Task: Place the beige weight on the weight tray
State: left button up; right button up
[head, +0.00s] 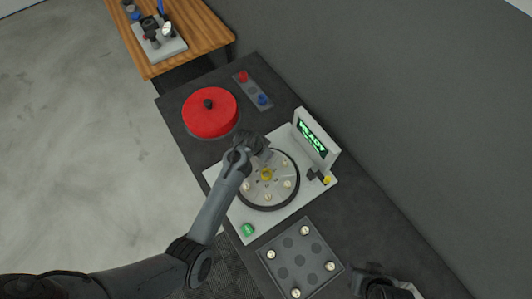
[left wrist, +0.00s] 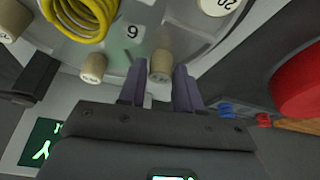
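The round wheel plate (head: 283,203) sits on a white machine base and carries several beige weights around a yellow coil (head: 266,174). My left gripper (head: 262,154) is over the plate's far edge. In the left wrist view its two fingers (left wrist: 160,82) stand on either side of a beige weight (left wrist: 162,66), which about fills the gap; whether they press on it is not clear. Another beige weight (left wrist: 93,68) stands left of it. The weight tray (head: 292,252), dark with round recesses, lies in front and holds several beige weights. My right gripper (head: 380,288) is at the lower right, its fingers unclear.
A display (head: 314,139) reading READY stands behind the plate. A green button (head: 248,230) is on the base's front corner. A red disc (head: 210,113) with a black knob and a strip with red and blue pieces (head: 253,90) lie farther back. A wooden table (head: 200,30) stands beyond.

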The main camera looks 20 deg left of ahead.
pick_arm(q)
jog(key=shift+f, duration=0.15)
jog(key=shift+c, duration=0.4)
grip_shut()
jog(key=shift+r, duration=0.2)
